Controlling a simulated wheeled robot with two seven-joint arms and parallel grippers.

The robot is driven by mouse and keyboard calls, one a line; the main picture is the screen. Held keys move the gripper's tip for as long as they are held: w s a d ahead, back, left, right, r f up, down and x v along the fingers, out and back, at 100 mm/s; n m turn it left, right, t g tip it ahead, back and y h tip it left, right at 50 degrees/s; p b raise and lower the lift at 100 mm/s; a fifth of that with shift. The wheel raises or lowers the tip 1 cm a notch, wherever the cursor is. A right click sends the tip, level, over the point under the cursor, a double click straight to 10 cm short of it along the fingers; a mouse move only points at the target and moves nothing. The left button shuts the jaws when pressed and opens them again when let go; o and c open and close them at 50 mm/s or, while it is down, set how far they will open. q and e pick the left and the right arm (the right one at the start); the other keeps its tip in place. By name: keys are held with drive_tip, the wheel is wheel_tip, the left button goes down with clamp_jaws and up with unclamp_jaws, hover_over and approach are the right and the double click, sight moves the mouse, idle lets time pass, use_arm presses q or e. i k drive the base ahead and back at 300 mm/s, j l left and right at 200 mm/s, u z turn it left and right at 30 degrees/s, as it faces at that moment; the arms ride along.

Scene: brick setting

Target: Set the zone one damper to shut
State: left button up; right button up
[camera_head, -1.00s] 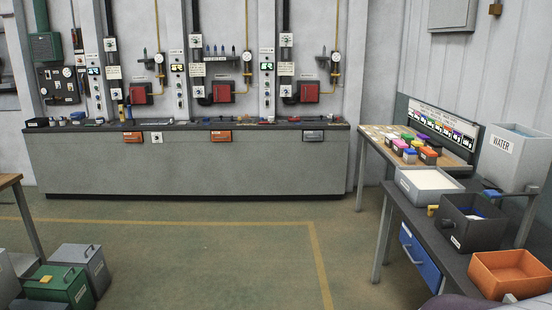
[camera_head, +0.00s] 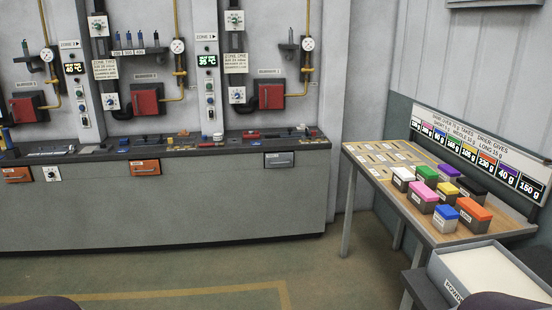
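The zone one station is right of centre, with a post labelled ZONE 1 (camera_head: 206,36) and a lit green display (camera_head: 207,60). Beside it a dark duct carries an upper white dial plate with a knob (camera_head: 235,21) and a lower white dial plate (camera_head: 237,95). A zone one notice (camera_head: 236,63) hangs between them. Its small print is unreadable, and I cannot tell which dial is the damper or how either is set. Neither gripper shows; only dark rounded parts of mine show at the bottom edge.
A long grey counter (camera_head: 170,200) runs below the wall stations, with small items on top. A red burner box (camera_head: 271,96) and a gauge (camera_head: 308,44) are right of the duct. A table (camera_head: 435,236) with coloured blocks stands at right. Floor before the counter is clear.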

sight(296, 135)
drive_tip(key=i, duration=3.45)
drive_tip(key=i+u, duration=0.2)
drive_tip(key=i, duration=0.3)
drive_tip(key=i+l+u, duration=0.2)
drive_tip(key=i, duration=0.3)
drive_tip(key=i+l+u, duration=0.2)
drive_tip(key=i, duration=0.25)
drive_tip(key=i+l+u, duration=0.25)
drive_tip(key=i, duration=0.25)
